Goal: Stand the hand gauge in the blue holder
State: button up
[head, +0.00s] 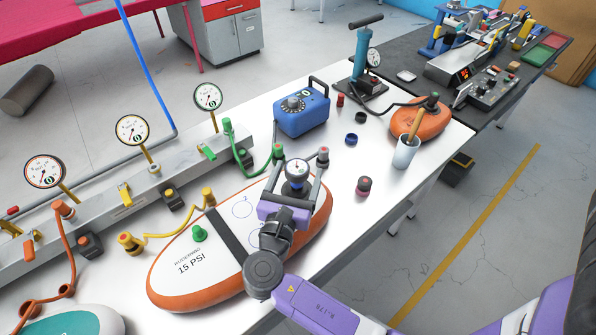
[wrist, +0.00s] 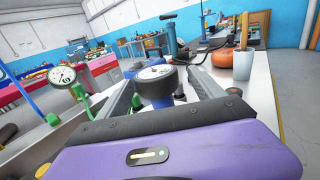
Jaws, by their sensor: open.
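The hand gauge (head: 297,172), a dark blue round body with a pale dial on top, stands between the fingers of my gripper (head: 299,163), over the far end of the orange-edged board. The wrist view shows the gauge (wrist: 155,86) upright between the two grey fingers, its white dial facing up. The fingers are open around it, and I cannot tell whether either touches it. Its lower end is hidden. Two small dark ring-shaped cups stand on the white table beyond: a bluish one (head: 351,139) and another (head: 361,116).
The inflatable board (head: 170,285) lies under my arm. A blue box (head: 302,112) with a dial, a teal hand pump (head: 362,60), a pale cup (head: 406,152) and a red-topped black cap (head: 364,185) stand on the white table. Hoses run along the left.

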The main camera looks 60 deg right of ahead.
aim_at(301, 160)
jog(key=x, duration=0.3)
jog(key=p+x, duration=0.1)
jog(key=shift+w+d+r, duration=0.1)
jog(key=shift+w+r, duration=0.05)
jog(key=shift+r, duration=0.15)
jog(key=c, duration=1.4)
jog(key=shift+c, duration=0.8)
jog(key=shift+r, duration=0.1)
